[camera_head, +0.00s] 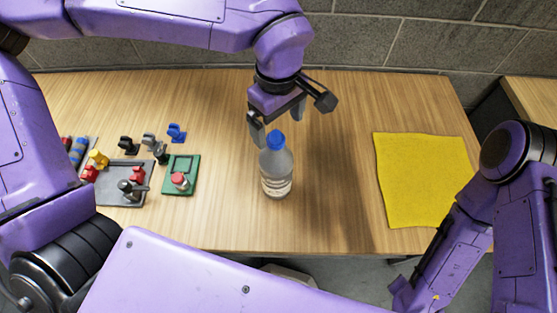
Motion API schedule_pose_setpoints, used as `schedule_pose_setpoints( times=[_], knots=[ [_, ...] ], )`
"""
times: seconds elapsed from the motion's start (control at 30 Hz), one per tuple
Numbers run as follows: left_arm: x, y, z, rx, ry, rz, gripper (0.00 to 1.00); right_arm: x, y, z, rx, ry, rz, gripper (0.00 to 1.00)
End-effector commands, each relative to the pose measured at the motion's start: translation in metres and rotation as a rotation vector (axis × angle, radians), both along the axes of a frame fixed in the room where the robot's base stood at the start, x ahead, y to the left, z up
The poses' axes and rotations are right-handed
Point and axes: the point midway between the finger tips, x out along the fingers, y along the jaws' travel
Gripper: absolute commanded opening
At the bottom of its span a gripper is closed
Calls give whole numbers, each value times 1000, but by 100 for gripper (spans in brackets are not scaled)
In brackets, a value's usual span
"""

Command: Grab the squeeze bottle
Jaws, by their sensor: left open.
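A clear squeeze bottle (277,172) with a blue cap and a pale label stands upright near the middle of the wooden table. My left gripper (277,122) is above and just behind the bottle's cap, pointing down, with its grey fingers apart. One finger is by the left of the cap and the other is farther back to the right. I cannot tell whether a finger touches the bottle. My right arm shows at the right edge; its gripper is not visible.
A yellow cloth (424,180) lies flat on the right of the table. On the left are a grey tray (112,193) and a green board (191,184) with several small coloured pieces around them. The table between bottle and cloth is clear. A block wall (400,40) stands behind.

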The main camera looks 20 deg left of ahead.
Motion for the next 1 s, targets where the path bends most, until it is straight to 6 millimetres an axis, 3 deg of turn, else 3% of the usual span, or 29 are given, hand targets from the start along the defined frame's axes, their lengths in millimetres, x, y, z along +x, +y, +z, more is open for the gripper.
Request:
schedule_pose_setpoints(
  times=[0.4,0.67,0.7,0.9,1.0],
  knots=[
    [-1,5,-66,2,9,1,94,0,0,12,0,0,0,0],
    [-1,5,-73,0,6,3,94,0,0,12,1,1,0,0],
    [-1,5,-73,0,6,3,91,0,0,12,1,1,0,0],
    [-1,5,-73,0,7,4,26,0,0,12,1,1,0,0],
    [-1,5,-74,0,7,4,0,0,0,12,0,0,0,0]
  ],
)
